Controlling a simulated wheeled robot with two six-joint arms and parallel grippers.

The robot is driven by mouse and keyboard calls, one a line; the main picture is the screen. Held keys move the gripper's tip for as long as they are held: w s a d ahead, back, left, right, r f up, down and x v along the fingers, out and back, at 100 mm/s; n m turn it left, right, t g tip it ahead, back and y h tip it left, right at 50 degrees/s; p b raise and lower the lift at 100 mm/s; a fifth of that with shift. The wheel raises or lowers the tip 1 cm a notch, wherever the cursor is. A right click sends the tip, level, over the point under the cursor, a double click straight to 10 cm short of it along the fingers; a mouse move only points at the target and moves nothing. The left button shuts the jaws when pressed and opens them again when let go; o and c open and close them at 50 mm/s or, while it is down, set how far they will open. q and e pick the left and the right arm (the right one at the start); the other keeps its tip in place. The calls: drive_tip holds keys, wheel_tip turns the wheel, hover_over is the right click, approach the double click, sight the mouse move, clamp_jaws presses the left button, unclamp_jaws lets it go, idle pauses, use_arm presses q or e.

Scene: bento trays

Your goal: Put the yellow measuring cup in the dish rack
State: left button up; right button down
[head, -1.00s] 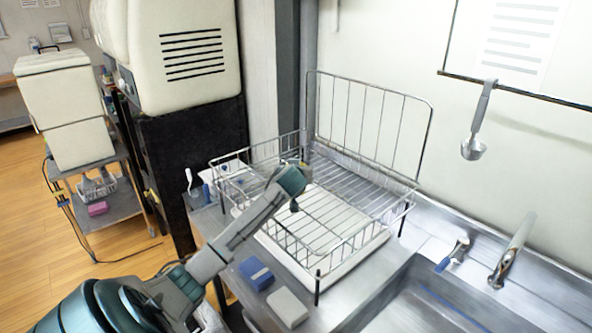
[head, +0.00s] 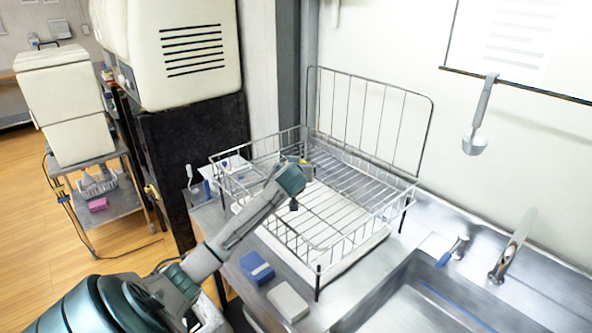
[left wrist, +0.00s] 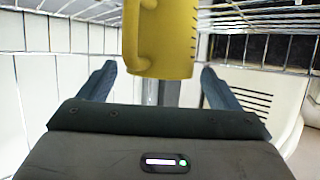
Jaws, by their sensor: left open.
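The yellow measuring cup (left wrist: 160,40) is at the top middle of the left wrist view, with its handle on the left. Wires of the dish rack (left wrist: 240,20) show behind and beside it. My left gripper (left wrist: 157,75) is open, with a finger on each side of the cup's lower end and clear gaps between. In the head view, the wire dish rack (head: 345,245) stands on the counter beside the sink. My left wrist reaches over its near left side, hiding the fingers and most or all of the cup. My right gripper is not in view.
A blue sponge (head: 257,268) and a pale block (head: 288,302) lie on the counter in front of the rack. The sink (head: 425,310) and faucet (head: 513,248) are to the right. A ladle (head: 480,120) hangs on the wall. The rack's right part looks empty.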

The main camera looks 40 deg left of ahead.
use_arm(q)
drive_tip(key=b+v, duration=0.1)
drive_tip(key=v, duration=0.4)
drive_tip(key=shift+s+d+r, duration=0.15)
drive_tip(key=shift+s+d, duration=0.05)
drive_tip(key=shift+s, duration=0.1)
